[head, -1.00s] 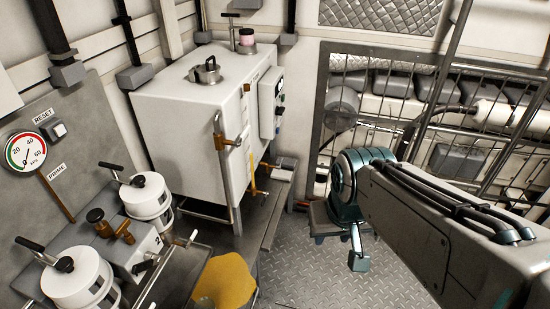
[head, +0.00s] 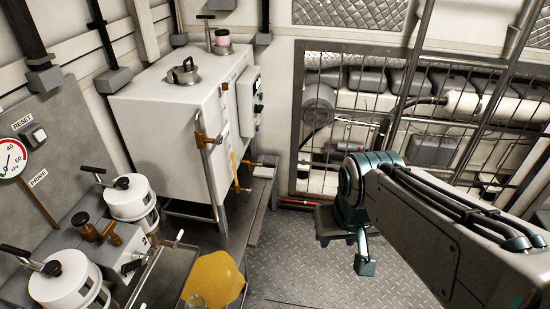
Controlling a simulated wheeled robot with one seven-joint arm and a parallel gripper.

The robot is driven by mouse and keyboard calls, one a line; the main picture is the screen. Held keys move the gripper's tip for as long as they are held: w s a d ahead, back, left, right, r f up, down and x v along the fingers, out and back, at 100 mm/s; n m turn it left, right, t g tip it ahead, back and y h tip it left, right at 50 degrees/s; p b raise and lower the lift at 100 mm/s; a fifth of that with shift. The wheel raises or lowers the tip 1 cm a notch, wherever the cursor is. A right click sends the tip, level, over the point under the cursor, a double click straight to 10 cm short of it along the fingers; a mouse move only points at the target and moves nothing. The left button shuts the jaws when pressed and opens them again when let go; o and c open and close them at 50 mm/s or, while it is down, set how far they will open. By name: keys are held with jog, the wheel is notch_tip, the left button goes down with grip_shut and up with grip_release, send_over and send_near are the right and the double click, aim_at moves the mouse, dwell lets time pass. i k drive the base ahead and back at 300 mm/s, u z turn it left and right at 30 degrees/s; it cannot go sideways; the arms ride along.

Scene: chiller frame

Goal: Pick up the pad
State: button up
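A bright yellow, flat-looking rounded piece (head: 215,280) lies at the bottom of the head view, beside the grey bench, cut off by a clear vessel in front. It is the most pad-like thing in view, but I cannot be sure it is the pad. My gripper (head: 344,252) hangs at the end of my arm, over the plate floor, to the right of the yellow piece and well apart from it. Its teal-tipped fingers look spread with floor between them, and nothing shows in them. The arm link hides part of the gripper.
A white chiller box (head: 165,125) with a lidded top stands behind the bench. White lidded canisters (head: 130,198) and a pressure gauge (head: 10,158) are at left. A wire mesh gate (head: 385,125) and a metal ladder (head: 425,60) stand behind my arm. The diamond-plate floor (head: 300,270) is clear.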

aim_at(259, 172)
jog(key=z, duration=0.3)
jog(key=k, duration=0.4)
jog(key=z, duration=0.85)
jog(key=i, duration=1.5)
jog(key=u, duration=0.65)
jog(key=i, duration=0.95)
jog(key=u, duration=1.4)
jog(key=i, duration=0.45)
jog(key=u, duration=0.4)
